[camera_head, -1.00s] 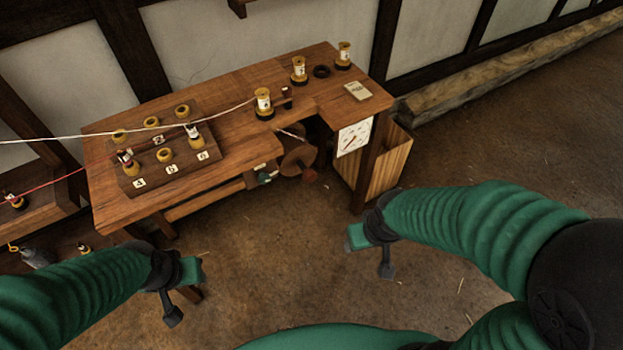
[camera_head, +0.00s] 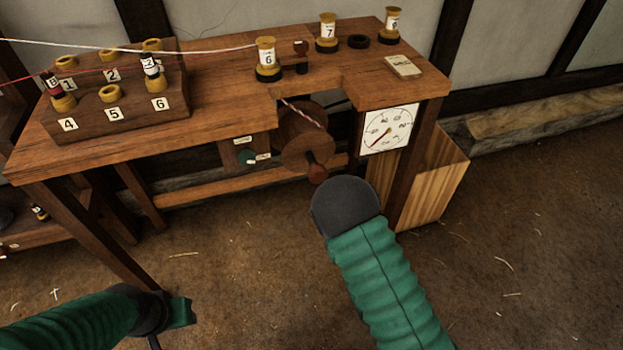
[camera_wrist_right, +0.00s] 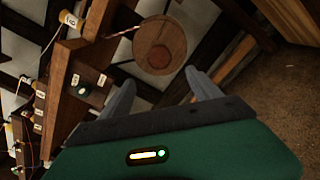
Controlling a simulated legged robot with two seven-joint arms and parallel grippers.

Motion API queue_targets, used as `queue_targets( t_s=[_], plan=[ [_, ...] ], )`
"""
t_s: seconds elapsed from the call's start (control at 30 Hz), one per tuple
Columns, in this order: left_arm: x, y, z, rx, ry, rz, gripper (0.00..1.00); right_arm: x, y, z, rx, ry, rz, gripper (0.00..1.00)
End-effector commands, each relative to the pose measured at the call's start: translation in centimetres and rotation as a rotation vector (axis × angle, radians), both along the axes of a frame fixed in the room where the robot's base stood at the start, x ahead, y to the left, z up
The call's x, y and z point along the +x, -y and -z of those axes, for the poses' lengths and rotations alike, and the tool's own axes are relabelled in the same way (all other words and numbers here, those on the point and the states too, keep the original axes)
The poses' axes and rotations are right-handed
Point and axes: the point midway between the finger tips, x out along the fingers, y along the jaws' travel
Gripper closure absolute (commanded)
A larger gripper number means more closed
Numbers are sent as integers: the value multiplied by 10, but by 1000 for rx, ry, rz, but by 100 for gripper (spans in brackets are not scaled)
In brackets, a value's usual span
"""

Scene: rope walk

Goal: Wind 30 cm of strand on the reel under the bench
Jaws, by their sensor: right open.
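The wooden reel (camera_head: 305,138) hangs under the bench (camera_head: 215,95), with a red-brown knob (camera_head: 317,173) on its front. A red-and-white strand (camera_head: 303,112) runs up from it to the bench. A white dial (camera_head: 389,129) with a red needle is on the bench front beside it. My right gripper is open and empty, pointed at the reel; its fingers (camera_wrist_right: 162,92) show in the right wrist view below the reel (camera_wrist_right: 158,42), apart from the knob. In the head view my wrist hides them. My left gripper (camera_head: 172,318) is low at the left; its jaws are unclear.
A numbered block (camera_head: 115,110) with yellow holders stands at the bench's left. Spool 6 (camera_head: 266,58), spool 7 (camera_head: 327,32) and a notebook (camera_head: 403,67) lie on top. A green button (camera_head: 247,157) is left of the reel. A wooden bin (camera_head: 440,180) stands right.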

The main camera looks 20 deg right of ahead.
Motion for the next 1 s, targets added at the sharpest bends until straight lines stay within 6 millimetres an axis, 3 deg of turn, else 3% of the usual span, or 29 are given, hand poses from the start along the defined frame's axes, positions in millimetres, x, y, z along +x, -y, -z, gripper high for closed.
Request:
queue_targets(
  t_s=[0.17, 0.47, 0.8, 1.0],
  plan=[
    [0, 0, 29, 0, 1, -1, 64, 11, 4, 7, 4, 10, 1, 28],
    [0, 0, 100, 0, 0, 0, 64, 28, 5, 10, 8, 8, 1, 28],
    [0, 0, 128, 0, 1, 0, 64, 118, 2, 4, 7, 5, 1, 28],
    [-1, 0, 141, 0, 1, 0, 64, 157, 1, 3, 7, 2, 2, 28]
  ],
)
